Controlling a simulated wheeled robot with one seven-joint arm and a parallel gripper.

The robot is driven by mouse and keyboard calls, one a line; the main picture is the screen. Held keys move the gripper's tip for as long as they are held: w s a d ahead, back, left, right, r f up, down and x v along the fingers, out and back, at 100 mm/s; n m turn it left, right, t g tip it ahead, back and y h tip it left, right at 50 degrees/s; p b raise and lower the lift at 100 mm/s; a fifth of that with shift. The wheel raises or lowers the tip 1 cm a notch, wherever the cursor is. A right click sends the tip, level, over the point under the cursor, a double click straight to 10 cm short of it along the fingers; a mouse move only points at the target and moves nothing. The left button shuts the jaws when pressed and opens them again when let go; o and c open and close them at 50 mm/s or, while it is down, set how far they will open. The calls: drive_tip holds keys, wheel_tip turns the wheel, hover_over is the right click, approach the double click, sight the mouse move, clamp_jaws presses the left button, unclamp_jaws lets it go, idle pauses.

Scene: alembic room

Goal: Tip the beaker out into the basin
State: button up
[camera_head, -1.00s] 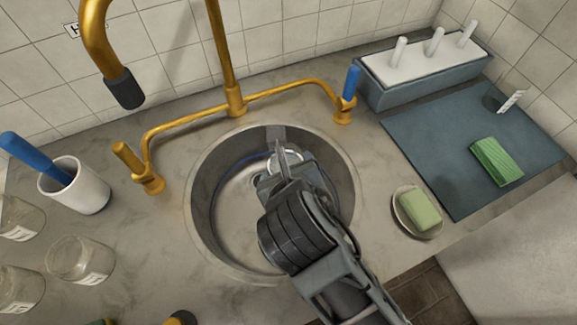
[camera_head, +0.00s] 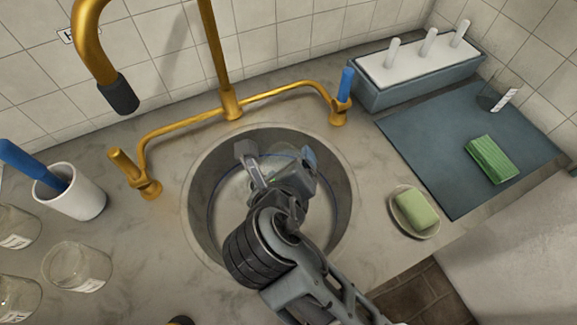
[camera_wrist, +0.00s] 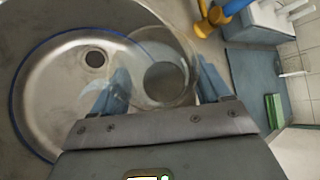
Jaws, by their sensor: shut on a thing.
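The basin (camera_head: 202,205) is a round metal sink set in the marble counter. Its drain and a curved blue line on its floor show in the wrist view (camera_wrist: 50,85). My gripper (camera_head: 277,157) is over the basin, its two fingers on either side of a clear glass beaker (camera_wrist: 165,78). The wrist view shows the fingers (camera_wrist: 160,90) shut on the beaker. The beaker appears tilted over the basin. In the head view it is faint and partly hidden by my gripper. I cannot tell whether anything is left in it.
A gold faucet (camera_head: 228,103) with a dark spout tip stands behind the basin. A soap dish (camera_head: 428,229), a blue-grey mat (camera_head: 430,165) with a green sponge (camera_head: 492,158), and a pegged rack (camera_head: 420,80) are at right. A white cup (camera_head: 82,200) and glass jars (camera_head: 78,268) are at left.

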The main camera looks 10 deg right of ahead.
drive_tip(key=shift+n+t+h, duration=0.5)
drive_tip(key=shift+n+h, duration=0.2)
drive_tip(key=shift+h, duration=0.2)
idle(0.8)
drive_tip(key=shift+d+r+h, duration=0.15)
drive_tip(key=shift+h, duration=0.15)
idle(0.3)
drive_tip(key=shift+n, duration=0.3)
drive_tip(key=shift+t+h, duration=0.3)
drive_tip(key=shift+f+n+h, duration=0.2)
drive_tip(key=shift+n+h, duration=0.1)
drive_tip(key=shift+n, duration=0.1)
drive_tip(key=shift+t, duration=0.3)
drive_tip(key=shift+n+h, duration=0.3)
drive_tip(key=shift+h, duration=0.1)
drive_tip(key=shift+f+t, duration=0.1)
drive_tip(key=shift+t, duration=0.2)
